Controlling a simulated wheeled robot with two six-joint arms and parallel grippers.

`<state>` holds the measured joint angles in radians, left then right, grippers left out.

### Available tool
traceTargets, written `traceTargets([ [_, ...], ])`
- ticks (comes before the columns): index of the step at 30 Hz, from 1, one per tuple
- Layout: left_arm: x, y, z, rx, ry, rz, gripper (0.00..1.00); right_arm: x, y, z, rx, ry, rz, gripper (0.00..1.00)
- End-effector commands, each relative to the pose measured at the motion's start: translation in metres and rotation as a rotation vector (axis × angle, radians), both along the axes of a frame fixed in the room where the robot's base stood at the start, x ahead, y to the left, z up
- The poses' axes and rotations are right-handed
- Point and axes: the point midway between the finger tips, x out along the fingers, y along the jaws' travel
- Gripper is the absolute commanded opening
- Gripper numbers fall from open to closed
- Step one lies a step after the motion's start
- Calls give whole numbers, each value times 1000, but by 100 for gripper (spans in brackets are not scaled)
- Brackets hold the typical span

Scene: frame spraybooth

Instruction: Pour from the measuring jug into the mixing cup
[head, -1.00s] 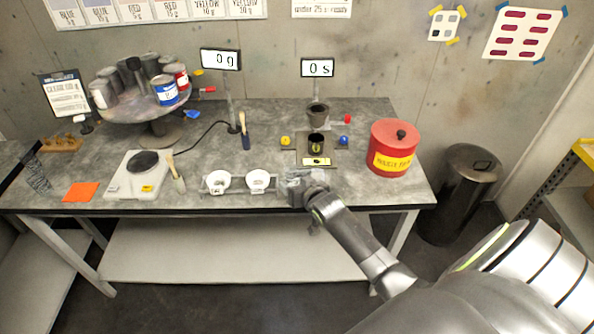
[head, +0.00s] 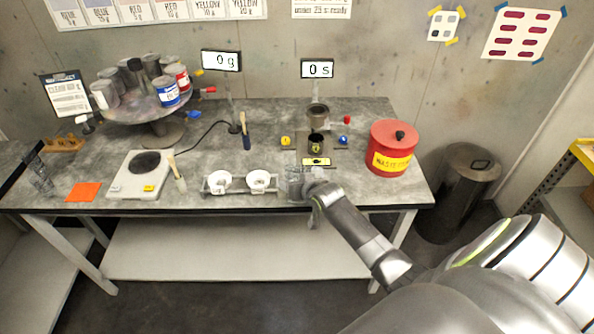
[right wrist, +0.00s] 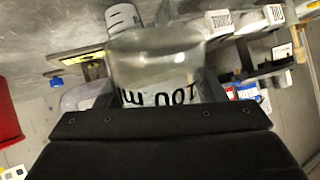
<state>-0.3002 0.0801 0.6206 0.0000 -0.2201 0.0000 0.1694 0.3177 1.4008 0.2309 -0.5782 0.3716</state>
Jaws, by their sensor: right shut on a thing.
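The measuring jug (right wrist: 158,62) is clear, with black "100 ml" marking that reads upside down in the right wrist view. My right gripper (right wrist: 165,95) is shut on it. In the head view the jug (head: 295,180) is at the bench's front edge, just right of two white cups, with my right gripper (head: 304,187) at its right side. The white cups, a left one (head: 219,181) and a right one (head: 258,180), sit in a low rack. I cannot tell which is the mixing cup. Whether the jug touches the bench is unclear. My left gripper is not in view.
A white scale (head: 139,174) stands left of the rack, with a brush pot (head: 179,184) between. A dark cup (head: 316,143) stands under a funnel (head: 318,113) behind the jug. A red waste can (head: 391,149) is at right. A can turntable (head: 143,107) stands back left.

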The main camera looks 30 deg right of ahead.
Motion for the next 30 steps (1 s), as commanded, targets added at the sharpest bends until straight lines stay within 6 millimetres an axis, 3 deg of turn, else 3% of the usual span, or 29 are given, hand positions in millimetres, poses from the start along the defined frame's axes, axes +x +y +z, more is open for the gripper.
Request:
traceTargets([
  [30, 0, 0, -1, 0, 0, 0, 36, 4, -2, -3, 90, 147, 1, 36],
])
